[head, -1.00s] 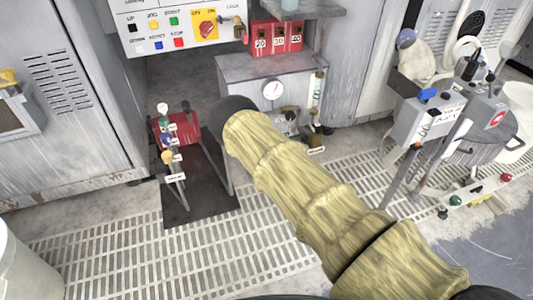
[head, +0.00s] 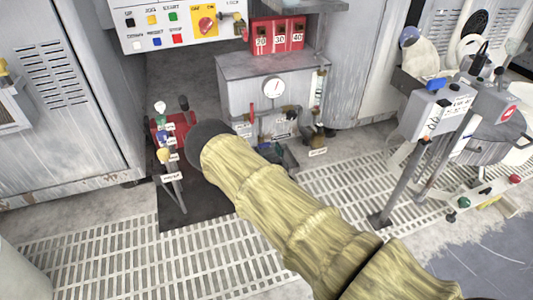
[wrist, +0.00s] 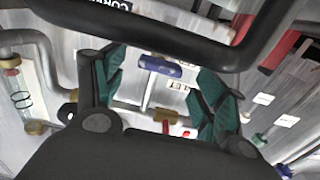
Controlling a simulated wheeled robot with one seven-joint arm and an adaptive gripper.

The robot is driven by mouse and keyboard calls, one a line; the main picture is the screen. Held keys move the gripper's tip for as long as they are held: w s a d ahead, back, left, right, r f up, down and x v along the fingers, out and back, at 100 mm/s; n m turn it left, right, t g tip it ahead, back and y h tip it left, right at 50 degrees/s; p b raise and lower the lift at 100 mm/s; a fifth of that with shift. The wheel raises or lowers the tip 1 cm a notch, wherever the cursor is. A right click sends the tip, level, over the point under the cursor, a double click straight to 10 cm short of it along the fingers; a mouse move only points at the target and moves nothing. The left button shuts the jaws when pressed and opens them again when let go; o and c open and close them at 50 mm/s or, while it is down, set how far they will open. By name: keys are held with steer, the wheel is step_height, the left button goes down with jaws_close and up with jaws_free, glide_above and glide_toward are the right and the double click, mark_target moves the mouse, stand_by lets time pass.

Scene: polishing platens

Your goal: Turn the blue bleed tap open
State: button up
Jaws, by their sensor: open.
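In the wrist view a blue T-shaped tap handle (wrist: 160,66) sits on a pale stem and shows between my fingers. I take it to be the bleed tap. My gripper (wrist: 163,80) is open, with one teal-padded finger on each side of the handle. The fingers look apart from it, and the distance in depth is hard to tell. Small label plates stand beside the handle; one ends in "LET". In the head view my yellow-sleeved arm reaches toward the low grey cabinet (head: 240,92) with the gauge, and my gripper is hidden.
A dark bar (wrist: 180,50) crosses the upper wrist view. A bank of coloured levers (head: 165,140) stands left of my arm. A grey control stand (head: 438,112) is at right.

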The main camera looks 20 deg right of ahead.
steer(key=shift+w+b, duration=0.3)
steer(key=shift+w, duration=0.7)
steer(key=shift+c, duration=0.4)
steer(key=c, duration=0.9)
steer(key=shift+c, duration=0.2)
